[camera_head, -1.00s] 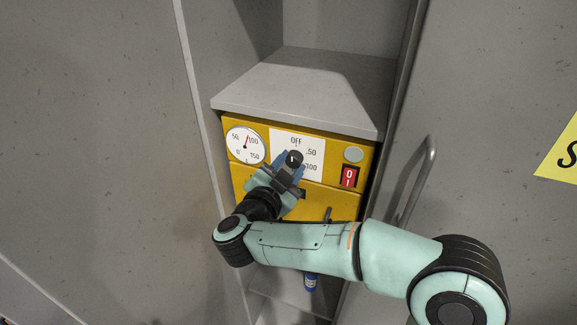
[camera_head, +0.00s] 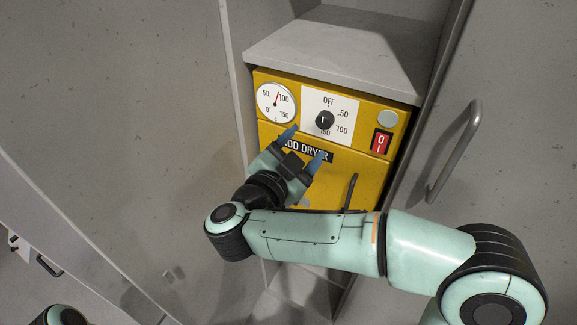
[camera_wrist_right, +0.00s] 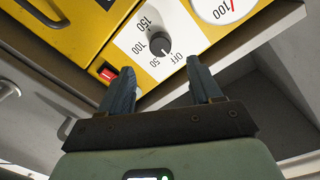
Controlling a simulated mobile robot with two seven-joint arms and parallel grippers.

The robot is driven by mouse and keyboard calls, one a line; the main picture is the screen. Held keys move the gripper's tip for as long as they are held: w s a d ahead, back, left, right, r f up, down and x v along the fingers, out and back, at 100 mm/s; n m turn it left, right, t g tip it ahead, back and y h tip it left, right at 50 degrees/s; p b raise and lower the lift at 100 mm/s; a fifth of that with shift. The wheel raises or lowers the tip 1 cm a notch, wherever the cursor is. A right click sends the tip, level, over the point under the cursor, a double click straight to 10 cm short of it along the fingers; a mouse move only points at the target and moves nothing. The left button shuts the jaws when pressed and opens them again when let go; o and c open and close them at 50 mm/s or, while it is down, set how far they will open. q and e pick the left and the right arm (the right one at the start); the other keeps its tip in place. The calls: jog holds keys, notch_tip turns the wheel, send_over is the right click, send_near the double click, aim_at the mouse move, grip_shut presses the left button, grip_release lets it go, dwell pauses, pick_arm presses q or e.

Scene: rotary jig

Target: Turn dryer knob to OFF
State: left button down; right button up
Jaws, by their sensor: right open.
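The black dryer knob (camera_head: 325,119) sits on a white dial plate on the yellow front of the dryer (camera_head: 360,170). In the wrist view the knob (camera_wrist_right: 160,43) has a small white mark on the side facing the OFF label. My right gripper (camera_head: 303,147) is open and empty, apart from the knob and below it to the left. In the wrist view its two blue fingers (camera_wrist_right: 160,66) are spread, with the knob beyond the gap between them. My left gripper is not in view.
A round gauge (camera_head: 276,102) is left of the dial. A red switch (camera_head: 381,141) and a grey button (camera_head: 388,119) are to its right. A black handle (camera_head: 350,190) stands out below. A large grey handle (camera_head: 454,152) is on the panel at right.

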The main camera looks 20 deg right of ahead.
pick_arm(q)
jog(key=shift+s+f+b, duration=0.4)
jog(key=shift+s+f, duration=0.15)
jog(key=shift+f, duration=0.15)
pick_arm(e)
jog(key=v, duration=0.5)
jog(key=shift+s+a, duration=0.2)
jog(key=shift+a, duration=0.05)
